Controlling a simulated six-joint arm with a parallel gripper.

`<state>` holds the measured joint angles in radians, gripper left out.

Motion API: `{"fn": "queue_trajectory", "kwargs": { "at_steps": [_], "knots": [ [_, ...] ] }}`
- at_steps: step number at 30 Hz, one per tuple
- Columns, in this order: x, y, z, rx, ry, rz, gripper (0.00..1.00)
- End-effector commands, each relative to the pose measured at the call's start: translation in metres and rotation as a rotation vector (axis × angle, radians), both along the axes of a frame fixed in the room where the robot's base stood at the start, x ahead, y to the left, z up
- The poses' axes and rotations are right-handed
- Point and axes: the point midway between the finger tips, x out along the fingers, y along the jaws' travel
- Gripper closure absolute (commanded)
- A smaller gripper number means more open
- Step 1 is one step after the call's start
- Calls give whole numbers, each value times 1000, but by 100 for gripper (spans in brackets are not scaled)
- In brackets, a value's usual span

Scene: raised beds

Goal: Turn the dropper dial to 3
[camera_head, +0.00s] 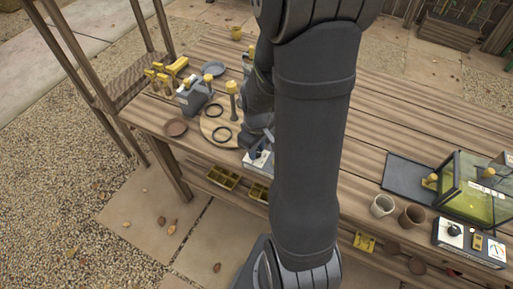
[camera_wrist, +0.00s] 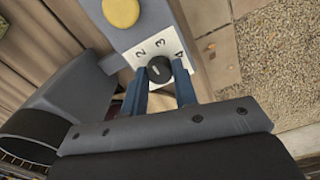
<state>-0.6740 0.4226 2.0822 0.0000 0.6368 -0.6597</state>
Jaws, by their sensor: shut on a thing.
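The dropper dial (camera_wrist: 158,69) is a round black knob with a small pale mark, on a white plate (camera_wrist: 143,52) printed with 2, 3 and 4. I cannot tell which number the mark points at. The plate sits on a grey body with a round yellow button (camera_wrist: 121,12) beside the dial. My gripper (camera_wrist: 160,76) is shut on the dial, one finger on each side of it. In the head view the dropper's white plate (camera_head: 258,160) shows at the bench's front edge, and my arm hides much of the dropper.
At the right are two pots (camera_head: 411,217), a dark tray (camera_head: 407,178), a glass tank (camera_head: 470,190) and another dial box (camera_head: 468,243).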

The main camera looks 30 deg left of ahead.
Motion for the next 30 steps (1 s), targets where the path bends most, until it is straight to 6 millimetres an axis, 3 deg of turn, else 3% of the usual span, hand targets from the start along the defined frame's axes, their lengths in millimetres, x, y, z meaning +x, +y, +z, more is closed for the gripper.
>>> {"fn": "queue_trajectory", "kwargs": {
  "at_steps": [15,30],
  "knots": [
    [0,0,0,1,0,-414,96],
    [1,0,0,1,0,-548,96]
  ]
}}
